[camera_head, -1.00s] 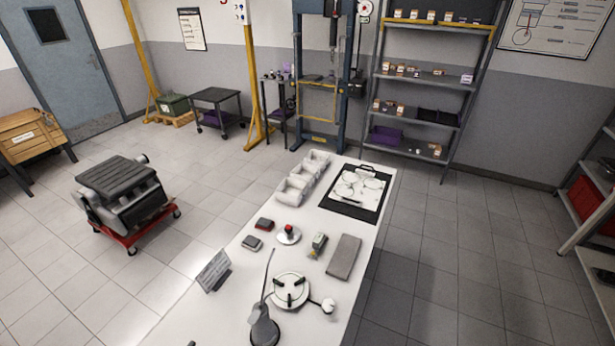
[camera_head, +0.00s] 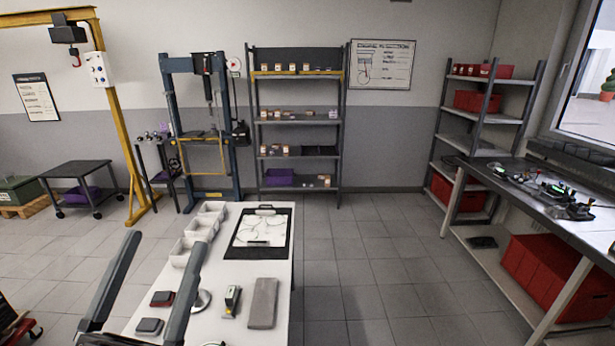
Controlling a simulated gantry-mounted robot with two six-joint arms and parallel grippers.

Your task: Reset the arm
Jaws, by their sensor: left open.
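My left gripper (camera_head: 153,268) shows at the lower left in the head view, in front of the near left part of the white table. Its two long dark fingers are spread apart, with nothing between the tips. The fingers cover part of the table's left edge and part of a round silver base. My right gripper is not in view.
The white table (camera_head: 280,315) carries white bins (camera_head: 199,228), a black clipboard (camera_head: 242,251), a grey block (camera_head: 263,303) and a small tester (camera_head: 231,301). A press (camera_head: 170,110) and shelves (camera_head: 343,130) stand behind. A workbench (camera_head: 490,176) is at right. Open floor lies between.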

